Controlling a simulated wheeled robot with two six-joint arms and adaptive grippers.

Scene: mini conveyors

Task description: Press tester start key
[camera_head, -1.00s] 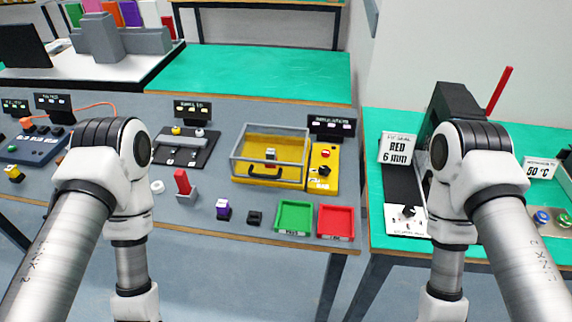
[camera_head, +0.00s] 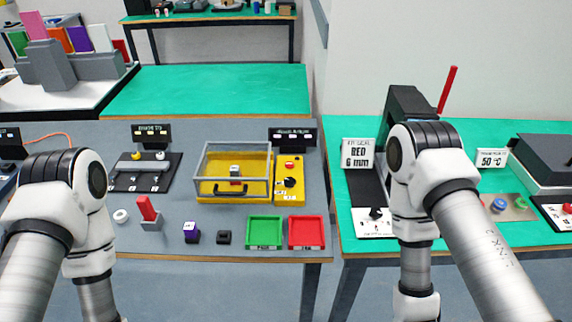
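The tester is a yellow box with a clear, grey-framed cover (camera_head: 234,172) and a black handle at its front. The cover looks closed over a small pale and red item. A yellow key panel (camera_head: 289,180) is attached at its right. It carries a red button (camera_head: 290,165) and a black knob or key (camera_head: 290,182); the small labels are unreadable. A dark sign with small lights (camera_head: 292,138) stands behind it. My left arm is at the left and my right arm right of centre, both folded downward. Neither gripper shows in the head view.
Green (camera_head: 264,232) and red (camera_head: 306,232) trays lie in front of the tester. A purple block (camera_head: 191,232), a black block (camera_head: 224,237) and a red lever on a grey base (camera_head: 148,212) stand left of them. A green-topped table (camera_head: 350,235) is at the right, beyond a narrow gap.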

